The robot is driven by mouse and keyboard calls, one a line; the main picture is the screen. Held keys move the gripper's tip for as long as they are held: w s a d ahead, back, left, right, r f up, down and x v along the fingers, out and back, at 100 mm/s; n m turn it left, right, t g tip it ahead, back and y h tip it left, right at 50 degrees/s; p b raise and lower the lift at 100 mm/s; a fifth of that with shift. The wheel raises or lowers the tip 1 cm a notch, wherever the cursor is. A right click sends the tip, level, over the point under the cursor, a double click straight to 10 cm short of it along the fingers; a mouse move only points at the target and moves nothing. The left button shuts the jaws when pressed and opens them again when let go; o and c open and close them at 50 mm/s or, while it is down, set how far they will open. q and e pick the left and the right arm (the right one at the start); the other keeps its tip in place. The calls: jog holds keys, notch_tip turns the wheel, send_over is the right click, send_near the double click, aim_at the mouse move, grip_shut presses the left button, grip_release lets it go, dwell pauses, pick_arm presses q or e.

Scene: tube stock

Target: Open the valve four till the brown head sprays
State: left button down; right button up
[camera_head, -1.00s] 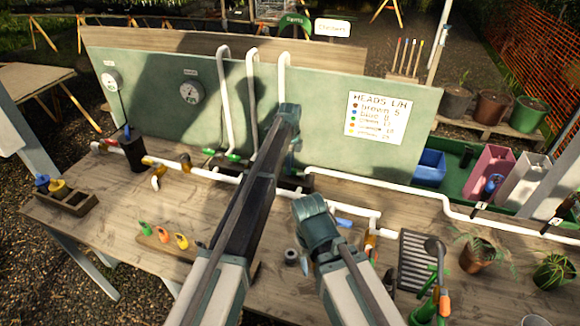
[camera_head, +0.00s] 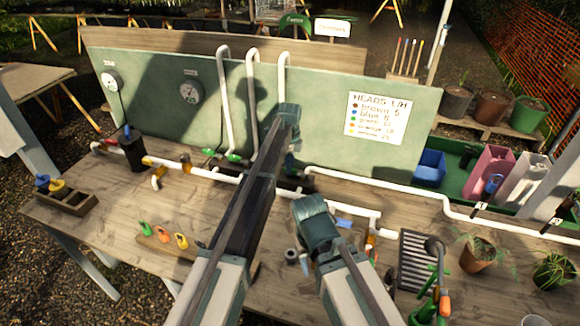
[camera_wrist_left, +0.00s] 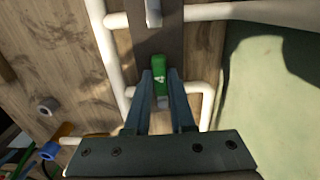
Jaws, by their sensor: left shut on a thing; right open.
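A green valve handle marked 4 (camera_wrist_left: 160,82) sits between the fingers of my left gripper (camera_wrist_left: 160,78) in the left wrist view, and the jaws are shut on it. In the head view my left gripper (camera_head: 291,170) is beyond its forearm at the foot of the green panel, and the arm hides valve four. My right gripper (camera_head: 305,262) is open, low over the table, its fingers mostly hidden by its own wrist. A brownish-orange fitting (camera_head: 186,162) stands on the pipe at left; I cannot tell if it is the brown head. No spray shows.
White pipes (camera_head: 345,178) run along the table and up the panel (camera_head: 320,110). Two other green valve handles (camera_head: 233,157) are left of my arm. A heads sign (camera_head: 376,119) hangs on the panel. Loose coloured heads (camera_head: 163,237) stand at front left; a grey drain grid (camera_head: 413,260) is right.

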pick_arm(q)
jog(key=shift+s, duration=0.1)
jog(key=n, duration=0.1)
jog(key=s+n, duration=0.1)
jog(key=n, duration=0.1)
jog(key=shift+s+a+n, duration=0.15)
jog(key=shift+s+n, duration=0.1)
jog(key=shift+n, duration=0.05)
jog(key=n, duration=0.1)
jog(key=s+n, duration=0.1)
jog(key=n, duration=0.1)
jog(key=s+n, duration=0.1)
jog(key=shift+d+n, duration=0.25)
jog(key=shift+n, duration=0.05)
jog(key=shift+s+d+n, duration=0.4)
jog(key=shift+d+n, duration=0.05)
jog(key=shift+n, duration=1.1)
jog(key=shift+s+d+n, duration=0.45)
jog(key=shift+d+n, duration=0.05)
jog(key=shift+n, duration=1)
jog(key=shift+s+d+n, duration=0.4)
jog(key=shift+d+n, duration=0.05)
jog(key=shift+n, duration=1.1)
jog(key=c, duration=0.8)
grip_release()
jog(key=shift+o, duration=0.2)
